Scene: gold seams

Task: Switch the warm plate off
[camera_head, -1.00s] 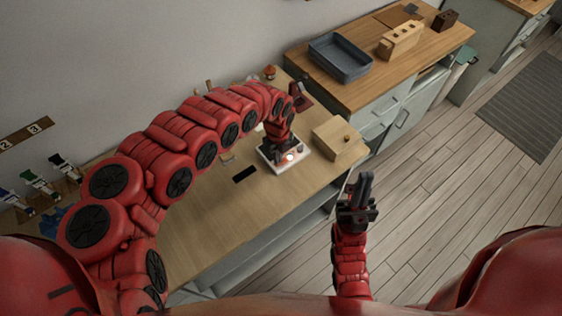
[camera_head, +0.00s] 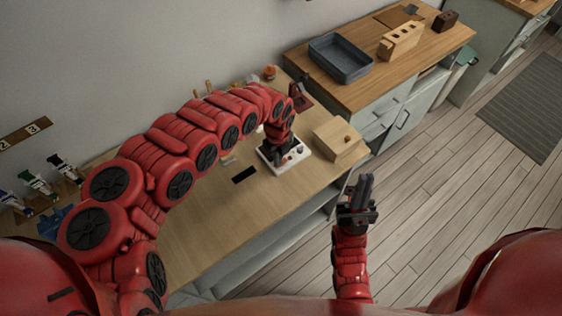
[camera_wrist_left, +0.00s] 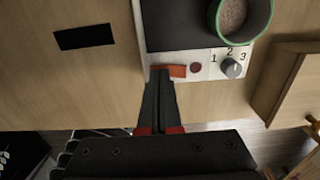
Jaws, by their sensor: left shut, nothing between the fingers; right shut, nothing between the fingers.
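The warm plate (camera_head: 297,158) is a white unit on the wooden bench, partly hidden by my left arm in the head view. In the left wrist view its dark top and white front panel (camera_wrist_left: 212,73) show. On the panel are an orange-red rocker switch (camera_wrist_left: 178,71), a dark red, unlit lamp (camera_wrist_left: 196,67) and a knob (camera_wrist_left: 231,68) marked 1, 2, 3. A green-rimmed cup (camera_wrist_left: 268,22) with brownish contents stands on it. My left gripper (camera_wrist_left: 160,73) is shut, tips at the switch's left end; contact is unclear. My right gripper (camera_head: 365,183) is shut and empty, away from the bench.
A wooden box (camera_head: 339,140) with a knob stands close right of the plate. A black rectangle (camera_head: 244,174) lies on the bench to its left. A grey tray (camera_head: 340,58) and a wooden block with holes (camera_head: 400,41) are on the farther counter.

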